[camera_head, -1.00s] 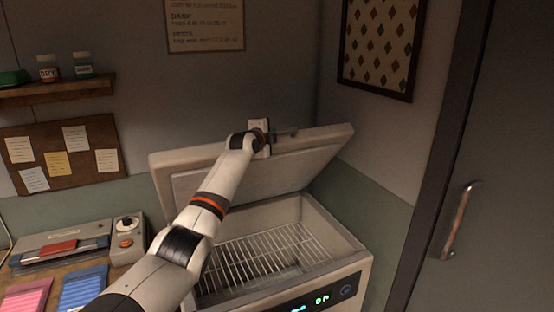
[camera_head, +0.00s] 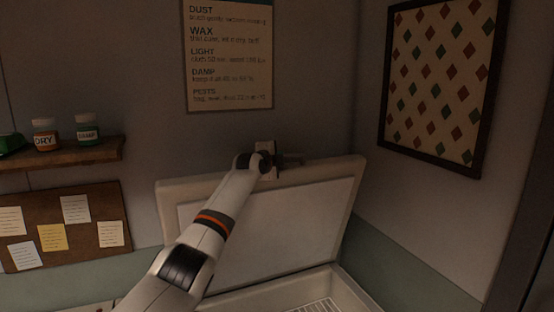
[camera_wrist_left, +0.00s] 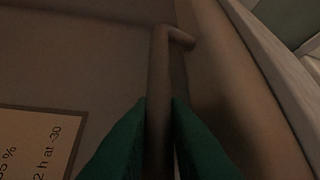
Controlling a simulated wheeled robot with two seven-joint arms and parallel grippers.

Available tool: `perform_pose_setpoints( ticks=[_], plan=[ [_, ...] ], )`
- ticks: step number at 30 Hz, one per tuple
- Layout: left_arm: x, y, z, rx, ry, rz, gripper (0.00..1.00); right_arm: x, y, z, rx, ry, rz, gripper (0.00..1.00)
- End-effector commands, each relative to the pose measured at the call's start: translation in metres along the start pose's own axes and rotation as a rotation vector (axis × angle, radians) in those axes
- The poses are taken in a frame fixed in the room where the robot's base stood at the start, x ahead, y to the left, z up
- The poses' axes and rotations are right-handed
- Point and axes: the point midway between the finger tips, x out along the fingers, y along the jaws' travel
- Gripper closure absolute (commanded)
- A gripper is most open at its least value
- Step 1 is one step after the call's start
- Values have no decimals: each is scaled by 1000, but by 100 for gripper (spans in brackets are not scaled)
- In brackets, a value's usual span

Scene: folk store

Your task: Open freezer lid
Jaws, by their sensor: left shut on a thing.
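The freezer lid (camera_head: 285,225) stands raised and tilted up at the back of the white freezer, its pale inner panel facing me. Part of the freezer body (camera_head: 345,290) with its wire rack (camera_head: 322,305) shows at the bottom edge. My left gripper (camera_head: 279,161) is at the lid's top edge. In the left wrist view its green fingers (camera_wrist_left: 159,135) are shut on the bar handle (camera_wrist_left: 160,70) of the lid. The freezer's front and display are out of view. My right gripper is in neither view.
A wall poster (camera_head: 230,60) hangs behind the lid and a framed diamond pattern (camera_head: 437,85) hangs on the right wall. A shelf with jars (camera_head: 75,153) and a corkboard (camera_head: 112,205) are at left. A dark door edge (camera_head: 520,260) is at lower right.

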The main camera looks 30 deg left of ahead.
Motion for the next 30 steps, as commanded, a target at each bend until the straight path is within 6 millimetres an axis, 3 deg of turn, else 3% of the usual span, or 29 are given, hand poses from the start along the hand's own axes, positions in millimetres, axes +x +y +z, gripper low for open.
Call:
perform_pose_setpoints(
  ticks=[14,15,16,30],
  plan=[
    [0,-2,-1,2,3,-6,100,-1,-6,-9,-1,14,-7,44],
    [0,-2,-1,2,3,-6,79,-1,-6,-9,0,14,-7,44],
    [0,-2,-1,2,3,-5,77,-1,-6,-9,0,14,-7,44],
    [-3,-2,-2,4,2,-3,77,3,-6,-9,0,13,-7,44]
  ],
)
